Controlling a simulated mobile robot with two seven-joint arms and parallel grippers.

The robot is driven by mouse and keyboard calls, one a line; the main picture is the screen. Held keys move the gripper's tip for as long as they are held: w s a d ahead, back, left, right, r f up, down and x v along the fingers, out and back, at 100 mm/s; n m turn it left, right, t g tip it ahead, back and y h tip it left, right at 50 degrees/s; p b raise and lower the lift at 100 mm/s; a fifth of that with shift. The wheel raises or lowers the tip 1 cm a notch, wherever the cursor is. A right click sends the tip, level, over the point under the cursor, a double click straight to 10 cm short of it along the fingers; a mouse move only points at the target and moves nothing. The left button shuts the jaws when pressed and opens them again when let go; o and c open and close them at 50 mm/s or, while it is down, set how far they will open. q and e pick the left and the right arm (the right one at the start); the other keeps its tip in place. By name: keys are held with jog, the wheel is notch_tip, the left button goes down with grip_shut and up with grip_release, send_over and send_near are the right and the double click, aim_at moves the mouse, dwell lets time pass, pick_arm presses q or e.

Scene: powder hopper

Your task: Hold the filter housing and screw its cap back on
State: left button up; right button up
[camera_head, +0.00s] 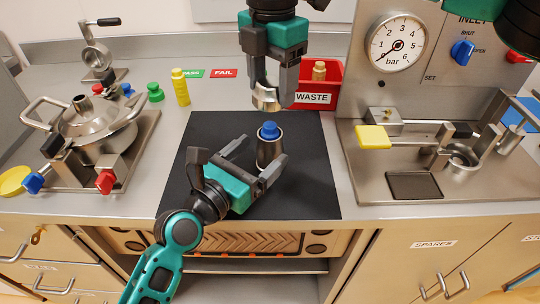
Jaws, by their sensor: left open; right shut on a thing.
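The filter housing (270,154) is a dark metal cylinder standing upright on the black mat (312,190), with a blue piece (269,130) showing at its top. My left gripper (262,151) is open, its fingers on either side of the housing; I cannot tell whether they touch it. My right gripper (270,92) is shut on the silver metal cap (266,100) and holds it above the housing, slightly left of it and apart from it. The gripper's fingers partly hide the cap.
A red WASTE bin (331,82) with a brass-coloured piece stands behind right. A yellow bottle (180,87) and green piece (155,92) stand behind left. A metal hopper unit (95,135) is at left, a gauge panel (415,75) at right. The mat's right side is clear.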

aim_at(263, 152)
pick_arm(q)
jog(key=shift+x, duration=1.95)
jog(key=shift+s, duration=0.1)
jog(key=c, duration=1.5)
pick_arm(e)
jog(key=shift+f, duration=2.5)
jog(key=shift+f, duration=0.9)
pick_arm(q)
grip_shut()
pick_arm(e)
jog(key=shift+f, duration=0.6)
